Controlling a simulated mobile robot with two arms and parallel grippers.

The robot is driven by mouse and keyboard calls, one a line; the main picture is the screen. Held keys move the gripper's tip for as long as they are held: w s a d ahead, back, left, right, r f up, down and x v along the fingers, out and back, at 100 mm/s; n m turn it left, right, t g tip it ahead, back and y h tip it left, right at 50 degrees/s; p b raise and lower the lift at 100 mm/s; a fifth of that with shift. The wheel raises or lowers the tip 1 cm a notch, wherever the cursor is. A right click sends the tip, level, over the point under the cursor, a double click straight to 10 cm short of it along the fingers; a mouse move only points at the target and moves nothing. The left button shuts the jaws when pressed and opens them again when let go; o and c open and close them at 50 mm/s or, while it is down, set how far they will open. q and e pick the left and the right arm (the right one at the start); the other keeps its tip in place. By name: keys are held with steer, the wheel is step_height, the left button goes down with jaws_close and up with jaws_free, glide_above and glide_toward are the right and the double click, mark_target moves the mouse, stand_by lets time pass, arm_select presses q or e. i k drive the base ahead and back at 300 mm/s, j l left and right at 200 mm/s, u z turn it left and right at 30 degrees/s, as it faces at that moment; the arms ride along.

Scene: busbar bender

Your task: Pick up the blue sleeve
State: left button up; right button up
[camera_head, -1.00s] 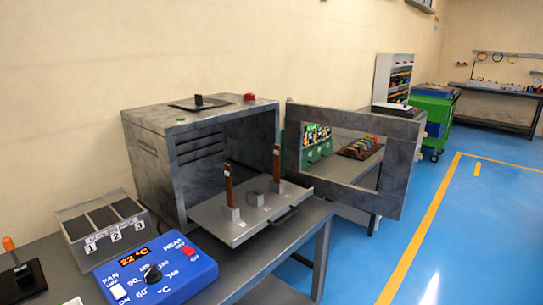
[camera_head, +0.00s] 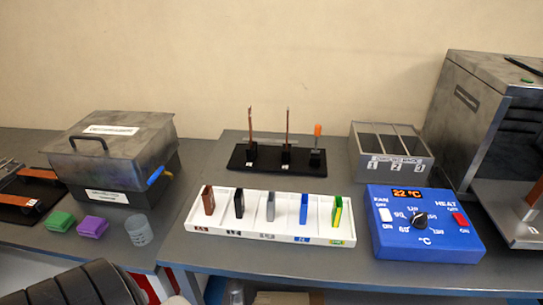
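The blue sleeve (camera_head: 304,208) stands upright in a white compartment tray (camera_head: 215,229) on the grey table. It is in the fourth compartment from the left, between a grey sleeve (camera_head: 271,206) and a green and yellow sleeve (camera_head: 337,211). A brown sleeve (camera_head: 208,200) and a black sleeve (camera_head: 239,203) stand in the compartments further left. Neither of my grippers is in view. A dark ribbed shape at the bottom left shows no gripper fingers.
Behind the tray is a black stand (camera_head: 268,168) with two upright bars and an orange-handled tool. A blue control box (camera_head: 425,240) and an oven (camera_head: 478,125) are right; a grey three-slot bin (camera_head: 392,178) is behind the box. A lidded metal box (camera_head: 110,140) is left.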

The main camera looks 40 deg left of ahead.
mark_target(304, 210)
steer(key=j+u, duration=0.6)
steer(key=z, duration=1.45)
steer(key=u, duration=1.45)
